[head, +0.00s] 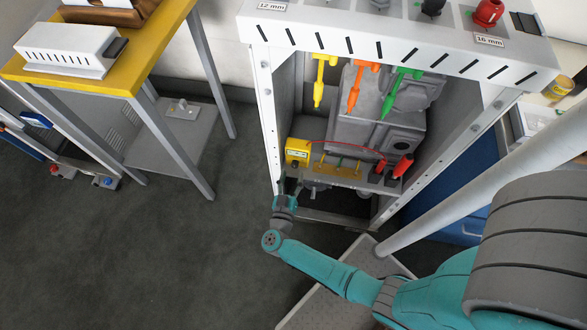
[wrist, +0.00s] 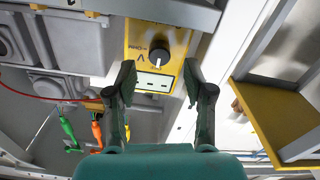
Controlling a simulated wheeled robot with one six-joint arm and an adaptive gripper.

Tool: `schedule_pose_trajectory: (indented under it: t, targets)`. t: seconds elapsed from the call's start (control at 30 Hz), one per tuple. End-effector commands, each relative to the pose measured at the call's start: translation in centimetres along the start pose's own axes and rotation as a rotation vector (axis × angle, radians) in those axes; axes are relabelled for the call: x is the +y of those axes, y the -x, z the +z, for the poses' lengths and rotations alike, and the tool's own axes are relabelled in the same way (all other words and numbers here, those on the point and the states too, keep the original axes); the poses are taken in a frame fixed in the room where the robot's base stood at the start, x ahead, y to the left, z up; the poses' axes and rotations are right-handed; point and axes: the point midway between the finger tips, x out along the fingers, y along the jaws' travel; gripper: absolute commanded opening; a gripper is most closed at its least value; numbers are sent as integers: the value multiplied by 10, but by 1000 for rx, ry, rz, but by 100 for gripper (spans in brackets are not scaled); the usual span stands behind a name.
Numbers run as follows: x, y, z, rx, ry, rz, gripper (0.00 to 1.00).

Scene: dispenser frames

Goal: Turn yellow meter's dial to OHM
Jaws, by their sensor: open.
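The yellow meter (head: 297,151) stands on the shelf inside the frame, at the shelf's left end. In the wrist view the yellow meter (wrist: 136,36) fills the upper middle. Its round black dial (wrist: 161,50) has a pale pointer mark toward the display (wrist: 154,83). The OHM and V labels show upside down left of the dial; I cannot tell exactly which one the pointer marks. My gripper (wrist: 158,78) is open, with its fingertips on either side of the display end and short of the dial. In the head view my gripper (head: 286,190) is just below the meter.
A red cable runs from the meter to red probes (head: 402,166) at the shelf's right. Yellow, orange and green tools (head: 355,86) hang above the shelf. Frame posts (head: 268,115) flank the opening. A yellow-topped table (head: 130,72) stands left; the floor between is clear.

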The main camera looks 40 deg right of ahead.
Motion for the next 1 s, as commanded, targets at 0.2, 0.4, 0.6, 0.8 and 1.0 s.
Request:
schedule_pose_trajectory:
  t: [0.2,0.4,0.6,0.8,1.0]
  targets:
    - [1,-24,0,-1,1,2,52]
    - [0,-33,0,-1,0,0,52]
    - [0,-34,0,-1,1,-1,52]
    - [0,-34,0,-1,1,-1,30]
    - [0,-34,0,-1,1,-1,0]
